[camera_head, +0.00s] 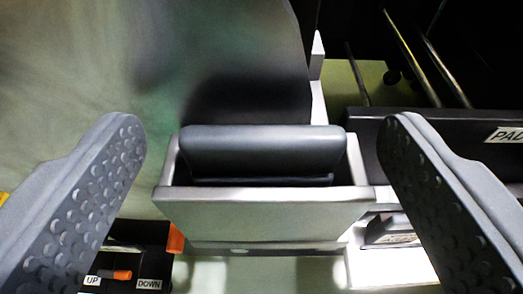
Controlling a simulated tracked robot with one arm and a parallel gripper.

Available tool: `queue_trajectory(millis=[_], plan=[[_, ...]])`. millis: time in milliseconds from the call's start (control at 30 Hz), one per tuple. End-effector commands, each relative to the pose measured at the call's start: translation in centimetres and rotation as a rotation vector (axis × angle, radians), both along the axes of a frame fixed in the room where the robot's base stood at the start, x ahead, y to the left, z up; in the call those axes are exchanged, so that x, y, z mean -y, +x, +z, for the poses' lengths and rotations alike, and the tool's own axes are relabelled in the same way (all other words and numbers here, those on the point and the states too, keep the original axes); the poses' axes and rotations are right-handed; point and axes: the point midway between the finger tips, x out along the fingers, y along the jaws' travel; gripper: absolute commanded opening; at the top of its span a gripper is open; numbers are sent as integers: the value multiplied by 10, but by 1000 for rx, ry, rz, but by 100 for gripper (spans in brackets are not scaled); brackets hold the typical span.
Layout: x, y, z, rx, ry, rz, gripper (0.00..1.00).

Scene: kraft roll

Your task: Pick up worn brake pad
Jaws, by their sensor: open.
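A dark grey block with rounded edges, which looks like the worn brake pad (262,150), sits in a light grey open-topped holder (262,217). Its upper part stands above the holder's front wall, and its lower part is hidden inside. My gripper (262,150) is open, with one studded grey finger on the left and the other on the right. The pad lies between the fingers in the picture, with clear gaps on both sides. I cannot tell how far beyond the fingertips it is.
A large greenish-grey curved surface (90,70) rises behind the holder at the left. A black box with UP and DOWN labels (125,262) is at the lower left. A dark bar with a partly hidden label (440,135) and metal rods (412,55) are at the right.

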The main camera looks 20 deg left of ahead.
Motion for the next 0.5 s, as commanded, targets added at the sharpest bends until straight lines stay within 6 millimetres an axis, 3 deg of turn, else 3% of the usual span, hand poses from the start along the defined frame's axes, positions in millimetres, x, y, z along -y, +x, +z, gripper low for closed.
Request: queue_trajectory(millis=[67, 233, 500], plan=[[0, 0, 1, 0, 0, 0, 74], [0, 0, 1, 1, 0, 0, 26], [0, 0, 1, 1, -1, 0, 26]])
